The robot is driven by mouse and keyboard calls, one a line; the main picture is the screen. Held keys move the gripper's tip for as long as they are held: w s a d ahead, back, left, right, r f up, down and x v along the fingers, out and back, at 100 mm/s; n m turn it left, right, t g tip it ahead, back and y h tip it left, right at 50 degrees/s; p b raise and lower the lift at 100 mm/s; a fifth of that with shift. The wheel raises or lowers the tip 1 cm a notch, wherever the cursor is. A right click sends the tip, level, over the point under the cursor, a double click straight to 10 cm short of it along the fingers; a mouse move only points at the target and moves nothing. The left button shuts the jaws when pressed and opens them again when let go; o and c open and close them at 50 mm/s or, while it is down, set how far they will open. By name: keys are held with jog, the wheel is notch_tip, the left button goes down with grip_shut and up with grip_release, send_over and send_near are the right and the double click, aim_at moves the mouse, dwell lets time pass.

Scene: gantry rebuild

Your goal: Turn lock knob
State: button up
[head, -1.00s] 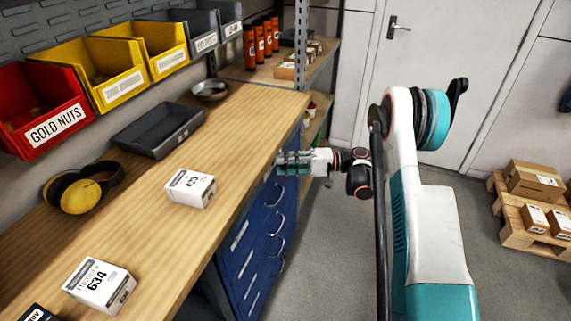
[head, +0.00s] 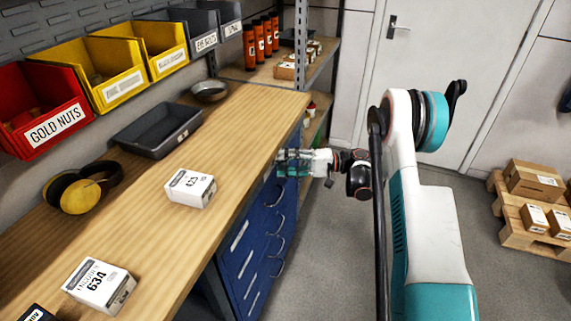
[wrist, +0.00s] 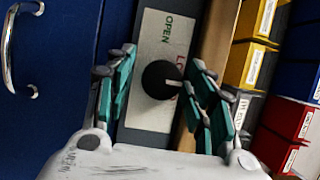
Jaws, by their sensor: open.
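The lock knob (wrist: 160,80) is a round black knob with a short pointer aimed to the right in the wrist view. It sits on a light plate (wrist: 150,112) marked OPEN in green and with red lettering, partly covered, on the pointer's side. My gripper (wrist: 163,66) is open, with one teal finger on each side of the knob. Contact with the knob cannot be told. In the head view my gripper (head: 292,162) is at the far end of the blue drawer cabinet, by the bench edge; the knob is hidden there.
The blue cabinet (head: 249,240) has several drawers with bar handles; one handle (wrist: 8,50) shows at left in the wrist view. The wooden worktop (head: 150,235) holds white boxes, a dark tray (head: 157,130) and ear defenders (head: 82,188).

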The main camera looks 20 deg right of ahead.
jog(key=shift+d, duration=0.15)
jog(key=v, duration=0.7)
jog(key=shift+d, duration=0.35)
jog(key=shift+s, duration=0.1)
